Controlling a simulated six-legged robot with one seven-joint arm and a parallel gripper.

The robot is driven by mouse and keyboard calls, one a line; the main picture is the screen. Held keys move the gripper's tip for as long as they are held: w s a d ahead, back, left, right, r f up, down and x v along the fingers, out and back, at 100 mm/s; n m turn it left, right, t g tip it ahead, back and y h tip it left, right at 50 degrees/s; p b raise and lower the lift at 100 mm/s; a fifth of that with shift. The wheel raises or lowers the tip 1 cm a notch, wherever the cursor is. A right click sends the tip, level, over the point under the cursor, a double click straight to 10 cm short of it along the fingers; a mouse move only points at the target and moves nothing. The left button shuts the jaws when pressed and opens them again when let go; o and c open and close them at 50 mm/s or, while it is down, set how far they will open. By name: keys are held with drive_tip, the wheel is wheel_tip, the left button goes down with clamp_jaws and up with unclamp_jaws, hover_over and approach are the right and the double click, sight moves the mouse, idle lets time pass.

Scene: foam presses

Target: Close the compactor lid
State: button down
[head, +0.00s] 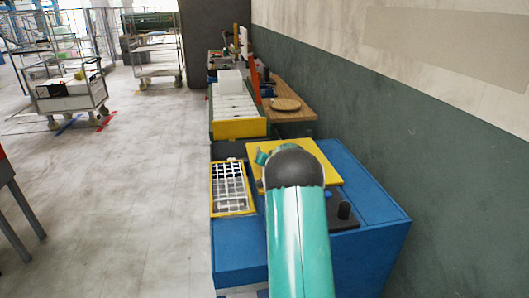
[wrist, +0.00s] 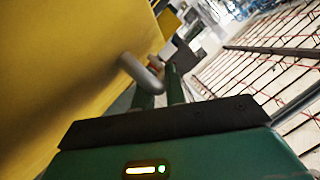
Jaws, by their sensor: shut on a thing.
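The compactor is a blue box (head: 372,208) against the wall in the head view. Its yellow lid (head: 322,160) shows behind my teal arm, which covers part of it. In the wrist view the lid (wrist: 65,60) fills the left side as a broad, slanted yellow panel. A bent grey handle (wrist: 140,70) stands out from the lid. My gripper (wrist: 163,85) is shut on this handle, its green fingers at the handle's outer end. In the head view the fingers are mostly hidden by my arm. How far the lid is raised is hard to tell.
A yellow-framed grid (head: 231,188) lies left of the lid. A yellow bin with white panels (head: 238,122) and a wooden bench (head: 290,104) are behind.

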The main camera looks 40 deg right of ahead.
drive_tip(key=shift+w+a+f, duration=0.1)
drive_tip(key=shift+a+f, duration=0.2)
drive_tip(key=shift+f, duration=0.15)
drive_tip(key=c, duration=1.5)
unclamp_jaws()
drive_tip(key=shift+o, duration=0.2)
drive_tip(key=shift+d, duration=0.1)
drive_tip(key=shift+s+r, duration=0.25)
drive_tip(key=shift+s, duration=0.25)
drive_tip(key=v, duration=1.2)
drive_tip(key=shift+s+a+r, duration=0.1)
drive_tip(key=shift+s+a, duration=0.2)
drive_tip(key=shift+s, duration=0.05)
